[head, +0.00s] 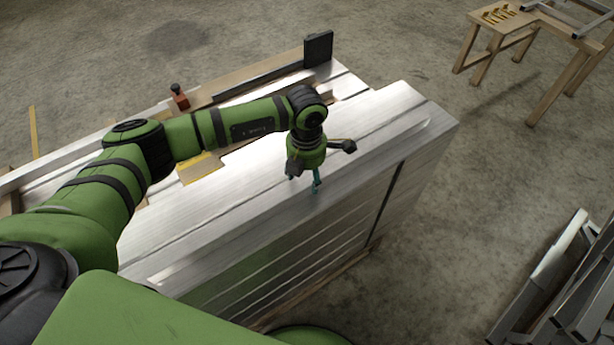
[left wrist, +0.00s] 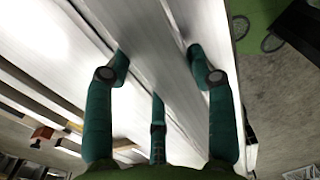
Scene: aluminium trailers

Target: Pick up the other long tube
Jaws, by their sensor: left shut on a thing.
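A long, square-edged aluminium tube (head: 385,145) lies along the top of a stack of brushed-aluminium lengths in the head view. My left gripper (head: 316,186) reaches down onto the stack's top from above, with its teal fingers partly hidden by the wrist. In the left wrist view, the teal fingers of my left gripper (left wrist: 158,62) stand on both sides of the silver tube (left wrist: 165,50) and are shut on it. The tube lies against its neighbours, and I cannot tell whether it is lifted. My right gripper is not in view.
A dark upright plate (head: 318,48) and a small red-and-black item (head: 178,96) stand along the stack's back edge. Metal frames (head: 560,270) lie at the lower right. Concrete floor between is clear.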

